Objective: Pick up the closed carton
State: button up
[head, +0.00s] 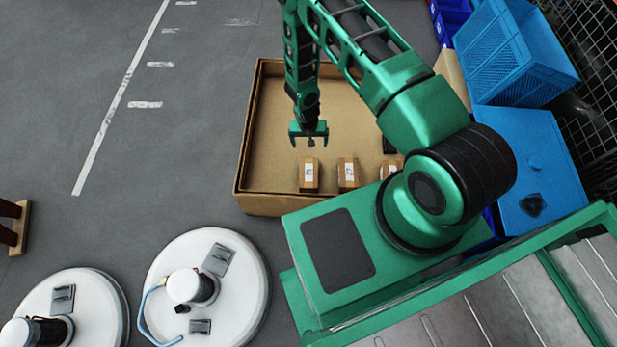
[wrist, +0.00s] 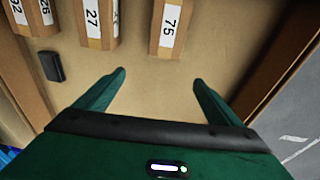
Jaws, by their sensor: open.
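Several small brown cartons with white number labels stand in a row inside a large open box (head: 246,150). In the head view I see a left carton (head: 309,176), a middle carton (head: 348,174) and a partly hidden right carton (head: 390,168). In the wrist view the carton marked 75 (wrist: 169,28) is nearest, with the carton marked 27 (wrist: 96,22) to its left and others at the left edge. I cannot tell which are closed. My gripper (head: 309,141) is open and empty over the box floor, apart from the cartons; its fingers (wrist: 160,78) show bare cardboard between them.
A small black object (wrist: 49,67) lies on the box floor. The box walls stand around the cartons. Blue crates (head: 515,50) and a wire cage stand at the right. Two round white units (head: 238,290) sit at lower left.

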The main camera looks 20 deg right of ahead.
send_over(307, 173)
jog(key=f, duration=1)
jog(key=shift+s+a, duration=0.1)
jog(key=shift+s, duration=0.15)
jog(key=f, duration=0.5)
jog(key=shift+w+f, duration=0.2)
jog(key=shift+w, duration=0.1)
jog(key=shift+w+d+f, duration=0.1)
jog(key=shift+d+f, duration=0.1)
jog(key=shift+f, duration=0.7)
jog(key=shift+w+d+f, duration=0.1)
jog(key=shift+d+f, duration=0.1)
jog(key=shift+f, duration=0.65)
jog(key=shift+d+f, duration=0.2)
jog(key=shift+f, duration=0.7)
jog(key=c, duration=1.3)
jog(key=shift+c, duration=0.3)
jog(key=shift+r, duration=0.15)
